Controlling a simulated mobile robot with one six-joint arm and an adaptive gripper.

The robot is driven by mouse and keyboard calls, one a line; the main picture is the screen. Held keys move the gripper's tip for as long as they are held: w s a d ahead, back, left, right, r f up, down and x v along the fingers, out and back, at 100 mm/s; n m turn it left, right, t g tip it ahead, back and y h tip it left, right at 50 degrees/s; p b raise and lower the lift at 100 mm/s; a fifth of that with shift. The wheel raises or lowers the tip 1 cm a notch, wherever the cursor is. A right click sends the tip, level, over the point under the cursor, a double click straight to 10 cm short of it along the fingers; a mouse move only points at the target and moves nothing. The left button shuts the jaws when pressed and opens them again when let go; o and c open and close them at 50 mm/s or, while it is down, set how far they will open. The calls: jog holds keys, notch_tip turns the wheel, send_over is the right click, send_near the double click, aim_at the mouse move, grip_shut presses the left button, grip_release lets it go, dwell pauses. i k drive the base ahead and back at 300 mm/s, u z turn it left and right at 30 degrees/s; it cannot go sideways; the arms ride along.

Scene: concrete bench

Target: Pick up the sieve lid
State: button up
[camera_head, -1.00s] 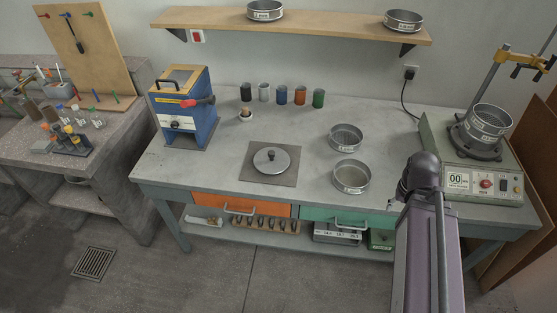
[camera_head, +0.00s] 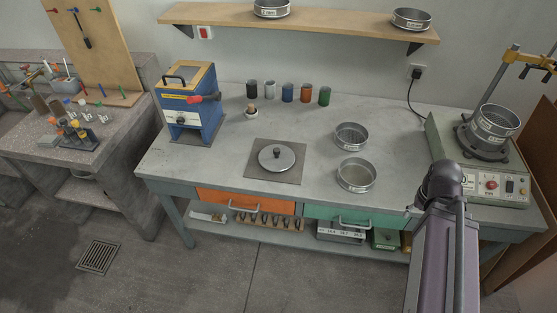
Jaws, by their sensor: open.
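The sieve lid (camera_head: 277,157) is a round, shiny metal disc with a dark knob in its middle. It lies flat on a dark square mat (camera_head: 262,175) on the bench, left of two round metal sieves. My arm shows at the lower right, in front of the bench and well to the right of the lid. My gripper itself cannot be seen in this view. Nothing covers the lid.
Two sieves (camera_head: 351,136) (camera_head: 356,175) stand right of the mat. A blue and wood machine (camera_head: 188,105) stands at left, several coloured cups (camera_head: 287,92) behind. A shaker (camera_head: 487,150) holding a sieve stands at right. The bench between mat and front edge is clear.

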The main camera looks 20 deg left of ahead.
aim_at(273, 158)
jog(key=z, duration=0.05)
jog(key=k, duration=0.85)
jog(key=u, duration=0.55)
jog(key=i, duration=1)
